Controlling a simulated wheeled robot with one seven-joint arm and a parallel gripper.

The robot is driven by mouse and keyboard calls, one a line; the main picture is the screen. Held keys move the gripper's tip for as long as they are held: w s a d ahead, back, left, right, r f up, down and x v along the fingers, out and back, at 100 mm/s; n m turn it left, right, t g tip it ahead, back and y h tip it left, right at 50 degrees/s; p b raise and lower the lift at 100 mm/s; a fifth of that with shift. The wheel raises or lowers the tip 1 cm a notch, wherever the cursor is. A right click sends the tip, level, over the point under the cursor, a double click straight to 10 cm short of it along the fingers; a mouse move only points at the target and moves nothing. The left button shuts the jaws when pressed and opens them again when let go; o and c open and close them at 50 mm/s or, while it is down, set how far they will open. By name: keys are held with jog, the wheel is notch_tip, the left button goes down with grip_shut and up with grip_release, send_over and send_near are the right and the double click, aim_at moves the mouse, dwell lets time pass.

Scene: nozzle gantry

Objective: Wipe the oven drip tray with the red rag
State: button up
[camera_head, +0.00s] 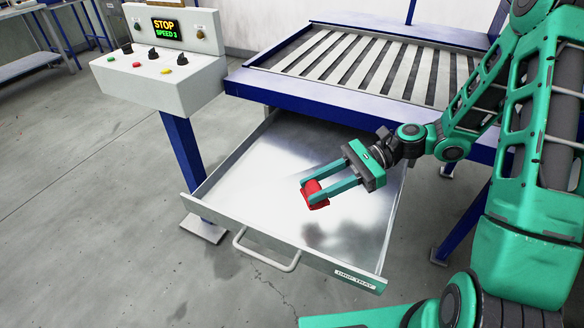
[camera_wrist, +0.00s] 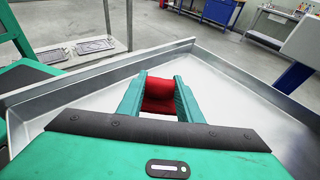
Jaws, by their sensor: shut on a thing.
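The drip tray (camera_head: 240,195) is a shiny metal drawer pulled out from under the blue-framed machine. A label on its front reads "DRIP TRAY". Darker smudges mark its floor near the front right. My gripper (camera_head: 312,192) is over the tray's middle, shut on the red rag (camera_head: 315,194), which is bunched between the fingers. In the wrist view, the rag (camera_wrist: 158,95) sits between the two green fingers, with the tray's walls (camera_wrist: 90,80) around. I cannot tell whether the rag touches the tray floor.
A control box (camera_head: 160,60) with a display reading "STOP SPEED 3" stands on a blue post at the left. The slatted oven bed (camera_head: 370,65) lies behind and above the tray. The tray's handle (camera_head: 265,252) sticks out in front. The floor at the left is clear.

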jog(key=shift+r, duration=1.45)
